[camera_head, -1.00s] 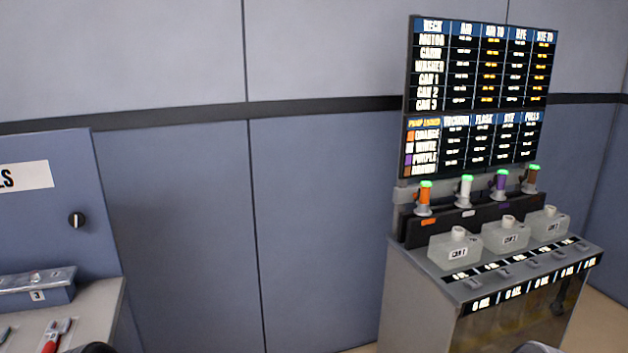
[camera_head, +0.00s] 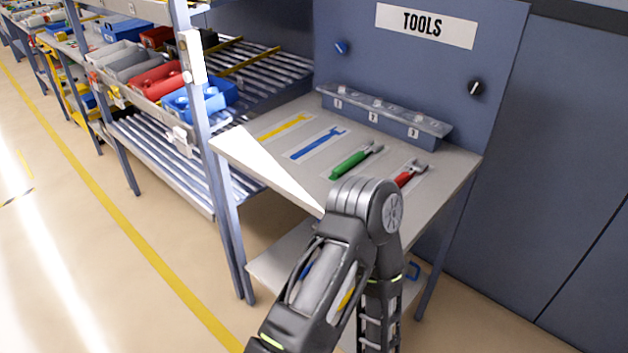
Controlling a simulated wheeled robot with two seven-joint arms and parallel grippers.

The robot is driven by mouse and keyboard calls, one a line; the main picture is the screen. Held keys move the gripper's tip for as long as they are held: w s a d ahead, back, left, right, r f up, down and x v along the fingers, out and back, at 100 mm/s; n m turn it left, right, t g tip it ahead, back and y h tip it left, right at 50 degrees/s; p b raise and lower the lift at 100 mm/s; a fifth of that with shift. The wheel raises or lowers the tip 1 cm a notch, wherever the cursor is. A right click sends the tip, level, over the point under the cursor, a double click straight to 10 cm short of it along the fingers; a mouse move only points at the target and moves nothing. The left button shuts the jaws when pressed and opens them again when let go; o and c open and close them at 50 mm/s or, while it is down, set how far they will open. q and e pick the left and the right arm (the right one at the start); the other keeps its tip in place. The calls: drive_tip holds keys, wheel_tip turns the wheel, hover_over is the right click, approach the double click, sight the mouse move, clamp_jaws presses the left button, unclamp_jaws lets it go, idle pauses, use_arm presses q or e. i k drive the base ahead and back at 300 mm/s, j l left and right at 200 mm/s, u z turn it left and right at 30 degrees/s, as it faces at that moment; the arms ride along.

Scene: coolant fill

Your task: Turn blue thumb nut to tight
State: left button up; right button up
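No part labelled as the blue thumb nut can be made out. A small blue knob (camera_head: 341,47) sits at the upper left of the blue panel behind the tool bench; I cannot tell if it is the nut or how tight it is. One of my arms rises from the bottom middle, its dark grey joint in front of the bench. It bends down again, and its gripper is not visible. I cannot tell which arm it is. My other arm is out of view.
The bench (camera_head: 230,150) holds a green-handled tool (camera_head: 350,163), a red-handled tool (camera_head: 405,178) and blue and yellow tool marks. A numbered grey tray (camera_head: 385,118) and black knob (camera_head: 476,88) are behind. Roller racks with bins stand left. The left floor is clear.

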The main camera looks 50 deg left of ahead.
sight(340, 48)
drive_tip(key=u, duration=1.35)
